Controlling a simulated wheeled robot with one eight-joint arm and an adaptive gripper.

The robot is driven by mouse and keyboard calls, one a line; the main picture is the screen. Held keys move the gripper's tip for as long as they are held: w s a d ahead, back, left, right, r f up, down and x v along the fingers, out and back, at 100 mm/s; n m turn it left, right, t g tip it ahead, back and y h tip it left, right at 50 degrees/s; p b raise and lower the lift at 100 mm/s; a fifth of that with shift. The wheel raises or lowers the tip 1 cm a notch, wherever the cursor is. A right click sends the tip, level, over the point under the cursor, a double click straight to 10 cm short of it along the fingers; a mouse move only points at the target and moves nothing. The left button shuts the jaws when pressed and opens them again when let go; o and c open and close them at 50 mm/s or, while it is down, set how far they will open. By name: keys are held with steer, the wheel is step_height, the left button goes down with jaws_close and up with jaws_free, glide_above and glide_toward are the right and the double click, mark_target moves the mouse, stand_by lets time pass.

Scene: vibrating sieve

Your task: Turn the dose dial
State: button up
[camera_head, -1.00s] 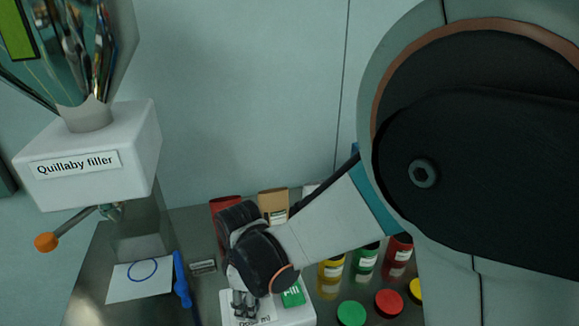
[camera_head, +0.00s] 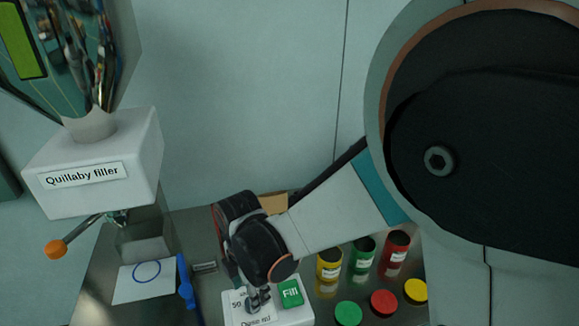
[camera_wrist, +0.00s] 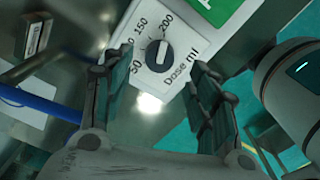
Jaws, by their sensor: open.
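The dose dial (camera_wrist: 159,56) is a round black knob with a white mark, on a white panel (camera_head: 234,310) labelled "Dose ml" with numbers from 50 to 200. In the wrist view its mark points up toward the 200 side. My gripper (camera_wrist: 157,78) is open, with one finger to the left of the dial and one to the right, seemingly apart from it. In the head view my gripper (camera_head: 258,299) is over the panel and hides the dial. The green "Fill" button (camera_head: 290,293) is just right of it.
The white Quillaby filler (camera_head: 95,175) has an orange-tipped lever (camera_head: 56,249) at left. A paper with a blue circle (camera_head: 135,282) and a blue pen-like object (camera_head: 186,285) lie left of the panel. Yellow, green and red jars (camera_head: 329,268) and coloured lids (camera_head: 384,303) stand right.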

step_height(320, 180, up, 10)
steer(key=p, duration=0.6)
steer(key=w+d+r+m+t+b, duration=0.1)
steer(key=w+d+r+m, duration=0.1)
steer(key=w, duration=0.4)
steer(key=w+d+r+m+t+y+b, duration=0.1)
steer(key=w+d+r+m+t, duration=0.1)
steer(key=w+d+m, duration=0.3)
steer(key=w+d+r+m+t+b, duration=0.1)
steer(key=w+d+r+m, duration=0.2)
steer(key=w, duration=0.4)
steer(key=shift+d+r+m+t, duration=0.3)
steer(key=shift+d+m+t, duration=0.1)
steer(key=shift+m, duration=0.1)
